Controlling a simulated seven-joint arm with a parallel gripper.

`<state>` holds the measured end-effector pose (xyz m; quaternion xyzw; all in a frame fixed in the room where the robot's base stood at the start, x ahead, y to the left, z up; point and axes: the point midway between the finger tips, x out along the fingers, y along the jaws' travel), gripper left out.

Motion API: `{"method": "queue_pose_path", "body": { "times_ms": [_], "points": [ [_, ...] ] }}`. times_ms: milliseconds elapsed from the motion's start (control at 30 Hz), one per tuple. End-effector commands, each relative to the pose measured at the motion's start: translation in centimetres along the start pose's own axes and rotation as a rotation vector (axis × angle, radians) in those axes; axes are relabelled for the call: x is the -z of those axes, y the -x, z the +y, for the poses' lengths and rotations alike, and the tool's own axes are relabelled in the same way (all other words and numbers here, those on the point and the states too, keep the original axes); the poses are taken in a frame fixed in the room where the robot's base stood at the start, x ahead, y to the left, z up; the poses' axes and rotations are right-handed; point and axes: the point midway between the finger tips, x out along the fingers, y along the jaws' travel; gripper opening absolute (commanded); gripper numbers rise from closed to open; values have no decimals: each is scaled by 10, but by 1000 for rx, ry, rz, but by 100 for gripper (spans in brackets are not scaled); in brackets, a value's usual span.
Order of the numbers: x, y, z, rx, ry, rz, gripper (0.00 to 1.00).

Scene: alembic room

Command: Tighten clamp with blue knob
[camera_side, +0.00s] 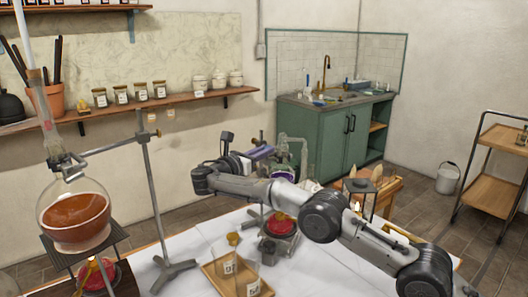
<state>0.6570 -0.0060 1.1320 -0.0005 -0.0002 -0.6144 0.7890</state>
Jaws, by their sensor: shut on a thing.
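My gripper (258,155) is at the far end of my arm, beside a second metal stand (263,138) at the middle of the table. It is shut on a small bluish-purple part, which looks like the blue knob (263,152) of the clamp. The clamp's jaws and the rest of the clamp are mostly hidden behind my wrist. A glass flask (284,174) with purple liquid and glass tubing stands just right of and behind my gripper, partly covered by my arm. I cannot tell whether the clamp touches the glass.
A red burner (281,226) stands below my arm. A wooden tray (213,278) with small jars lies in front. A tall stand (151,190) and a round flask of orange-brown liquid (76,218) stand at left. A small black stand (359,186) is at right.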

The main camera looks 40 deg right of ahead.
Motion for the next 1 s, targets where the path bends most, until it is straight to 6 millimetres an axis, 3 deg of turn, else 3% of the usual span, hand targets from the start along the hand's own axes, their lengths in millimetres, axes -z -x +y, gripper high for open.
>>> {"method": "queue_pose_path", "body": {
  "times_ms": [267, 300, 433, 767, 1000],
  "points": [
    [-2, 0, 0, -1, -4, 0, 0],
    [-2, 0, 0, -1, -4, 0, 23],
    [-2, 0, 0, 0, -3, 0, 45],
    [0, 3, 0, 0, -1, 1, 45],
    [0, 35, 0, -2, -2, 1, 45]
  ]
}}
